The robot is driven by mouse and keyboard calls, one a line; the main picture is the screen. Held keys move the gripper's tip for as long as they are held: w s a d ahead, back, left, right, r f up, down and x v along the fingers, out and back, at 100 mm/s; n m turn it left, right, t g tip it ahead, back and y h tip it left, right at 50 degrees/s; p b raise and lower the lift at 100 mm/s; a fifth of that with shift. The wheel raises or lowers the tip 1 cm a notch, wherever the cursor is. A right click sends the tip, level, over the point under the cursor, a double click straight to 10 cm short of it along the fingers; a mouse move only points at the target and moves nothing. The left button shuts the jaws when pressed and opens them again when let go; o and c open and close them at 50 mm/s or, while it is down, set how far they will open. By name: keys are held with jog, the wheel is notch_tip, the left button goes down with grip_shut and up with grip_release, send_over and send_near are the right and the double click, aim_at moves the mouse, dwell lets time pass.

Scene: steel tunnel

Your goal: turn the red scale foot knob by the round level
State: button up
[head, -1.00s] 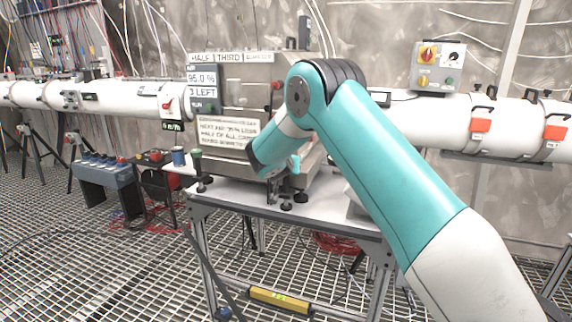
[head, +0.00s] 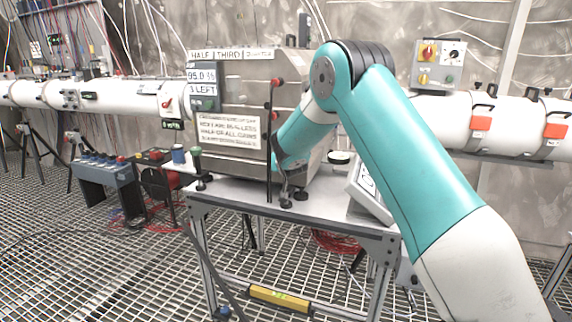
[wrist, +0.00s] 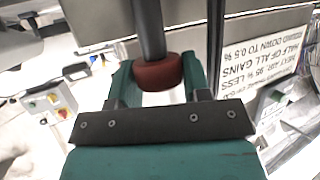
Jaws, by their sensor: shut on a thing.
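In the wrist view a red knob (wrist: 158,72) sits between the two teal fingers of my gripper (wrist: 158,78). The fingers are shut on its sides, and a dark post (wrist: 150,25) runs up from it in that picture. In the head view the fingertips and the held knob cannot be made out behind my arm and the dark bars. The steel scale housing (head: 235,105) stands on the table, with black feet (head: 286,203) at its front right. A dark round piece with a pale top (head: 339,158) is right of it; I cannot tell whether it is the round level.
A dark upright bar (head: 269,140) stands close to the housing front, near red knobs (head: 277,82). A tilted panel (head: 368,188) lies at the table's right. A printed sign (wrist: 270,62) is close to my gripper. The table (head: 240,194) has bare surface in front.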

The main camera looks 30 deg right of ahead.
jog(key=n+t+y+b, duration=0.1)
jog(key=n+y, duration=0.2)
jog(key=shift+d+n+y, duration=0.15)
jog(key=shift+n+y, duration=0.15)
jog(key=shift+y, duration=0.1)
jog(key=shift+n+t+y+b, duration=0.3)
jog(key=shift+n+y+b, duration=0.2)
jog(key=shift+n+y, duration=0.15)
jog(key=shift+n+y, duration=0.25)
jog(key=shift+y, duration=0.2)
jog(key=o, duration=0.9)
jog(key=b+v, duration=0.2)
jog(key=v, duration=1.5)
jog(key=shift+s+r, duration=0.15)
jog(key=shift+a, duration=0.25)
